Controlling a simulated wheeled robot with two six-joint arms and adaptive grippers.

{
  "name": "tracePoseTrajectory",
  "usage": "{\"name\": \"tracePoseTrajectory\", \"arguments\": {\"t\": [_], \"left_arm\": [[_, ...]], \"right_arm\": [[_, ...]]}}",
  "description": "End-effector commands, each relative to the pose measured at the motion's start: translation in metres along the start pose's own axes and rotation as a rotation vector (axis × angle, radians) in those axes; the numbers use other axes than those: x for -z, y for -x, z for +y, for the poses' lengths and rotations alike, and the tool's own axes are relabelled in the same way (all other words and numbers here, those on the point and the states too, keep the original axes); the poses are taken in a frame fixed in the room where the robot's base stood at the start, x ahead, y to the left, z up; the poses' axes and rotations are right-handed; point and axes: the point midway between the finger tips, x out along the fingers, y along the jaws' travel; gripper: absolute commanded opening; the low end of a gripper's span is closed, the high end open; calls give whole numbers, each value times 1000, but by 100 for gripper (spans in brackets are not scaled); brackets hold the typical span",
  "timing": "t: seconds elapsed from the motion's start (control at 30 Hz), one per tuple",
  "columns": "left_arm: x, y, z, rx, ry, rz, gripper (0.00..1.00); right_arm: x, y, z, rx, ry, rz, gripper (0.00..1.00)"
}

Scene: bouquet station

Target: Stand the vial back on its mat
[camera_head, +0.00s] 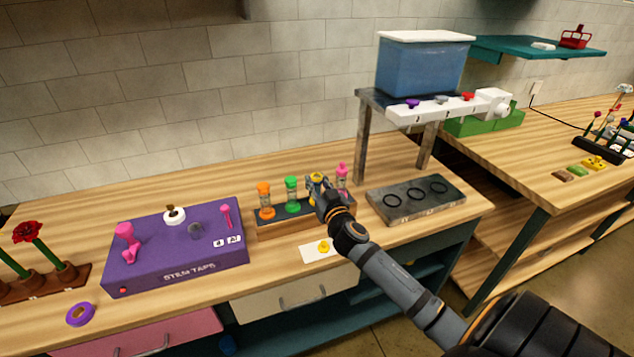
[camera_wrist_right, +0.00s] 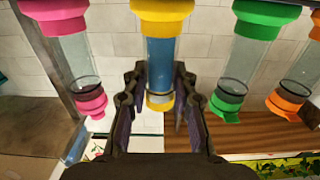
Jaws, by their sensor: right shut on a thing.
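The yellow-capped vial (camera_wrist_right: 160,52) stands upright between my right gripper's fingers, and its glass looks blue inside. In the head view its yellow cap (camera_head: 317,176) shows just above my right gripper (camera_head: 319,190), which is shut on it. It is in line with the other vials at the rack (camera_head: 284,232); whether its base touches the rack is hidden. The white mat (camera_head: 310,254) with a yellow mark lies on the bench in front of the rack. My left gripper is not in view.
Orange (camera_head: 265,200), green (camera_head: 292,195) and pink (camera_head: 342,180) vials stand close beside the held one. A purple stem-taps box (camera_head: 175,250) is to the left. A grey plate with rings (camera_head: 415,200) lies right, beneath the blue tank (camera_head: 422,70).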

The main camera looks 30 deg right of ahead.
Motion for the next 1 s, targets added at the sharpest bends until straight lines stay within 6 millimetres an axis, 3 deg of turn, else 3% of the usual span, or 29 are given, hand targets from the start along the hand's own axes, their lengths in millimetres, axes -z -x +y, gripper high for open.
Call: {"name": "tracePoseTrajectory", "arguments": {"t": [0.3, 0.33, 0.5, 0.83, 1.0], "left_arm": [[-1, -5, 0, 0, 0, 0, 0], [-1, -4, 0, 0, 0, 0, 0], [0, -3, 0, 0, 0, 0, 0], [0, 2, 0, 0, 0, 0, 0], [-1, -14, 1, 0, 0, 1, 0]], "right_arm": [[-3, 0, 0, 1, 1, 3, 0], [-4, 0, 0, 0, 1, 1, 28], [-2, 0, 0, 0, 1, 1, 49], [3, 0, 0, 0, 1, 1, 49], [-5, 30, 0, 4, 7, -1, 49]]}}
